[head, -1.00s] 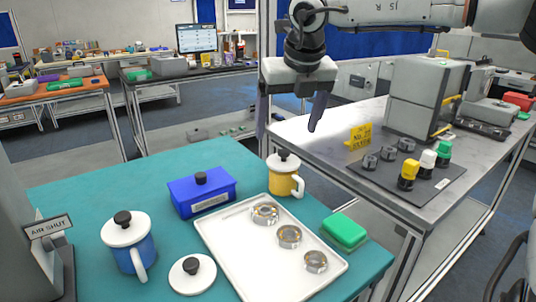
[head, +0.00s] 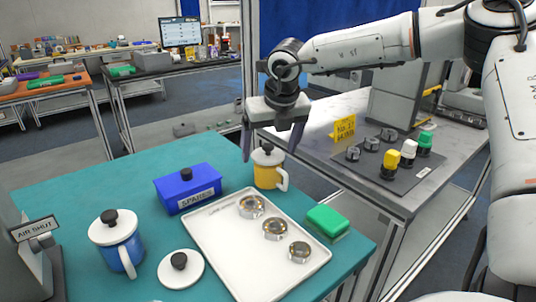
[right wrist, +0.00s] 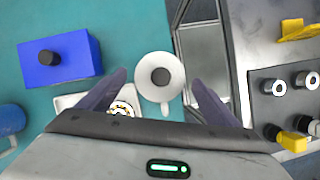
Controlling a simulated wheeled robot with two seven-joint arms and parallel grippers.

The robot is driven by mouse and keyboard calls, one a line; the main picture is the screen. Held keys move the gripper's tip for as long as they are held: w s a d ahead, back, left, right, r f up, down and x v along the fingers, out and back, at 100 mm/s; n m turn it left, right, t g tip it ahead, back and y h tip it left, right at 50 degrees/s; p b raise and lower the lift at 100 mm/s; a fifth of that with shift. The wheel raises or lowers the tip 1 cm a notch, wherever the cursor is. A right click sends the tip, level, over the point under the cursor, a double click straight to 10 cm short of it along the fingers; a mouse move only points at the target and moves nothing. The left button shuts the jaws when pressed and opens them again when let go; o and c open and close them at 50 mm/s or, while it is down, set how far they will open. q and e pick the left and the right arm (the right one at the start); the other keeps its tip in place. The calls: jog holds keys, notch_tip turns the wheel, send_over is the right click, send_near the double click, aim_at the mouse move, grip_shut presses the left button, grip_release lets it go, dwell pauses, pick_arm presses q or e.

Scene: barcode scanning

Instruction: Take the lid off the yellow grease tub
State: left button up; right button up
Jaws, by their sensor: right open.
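The yellow grease tub (head: 266,176) stands upright near the back right edge of the teal table, its handle toward the right. Its white lid (head: 262,157) with a black knob (head: 267,148) sits on top. My right gripper (head: 268,158) is open, fingers pointing down, over the tub. In the right wrist view the white lid (right wrist: 148,86) and black knob (right wrist: 160,76) lie between and ahead of the two spread fingers (right wrist: 158,78). The fingers appear to touch nothing. My left gripper is not in view.
A blue box (head: 187,189), a white tray (head: 232,262) with metal rings, and a green box (head: 328,221) are near the tub. A blue mug (head: 126,250) with a lid and a loose white lid (head: 170,272) are at the front left. A metal bench (head: 385,200) stands to the right.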

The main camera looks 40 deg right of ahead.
jog(key=c, duration=1.1)
jog(key=shift+c, duration=0.2)
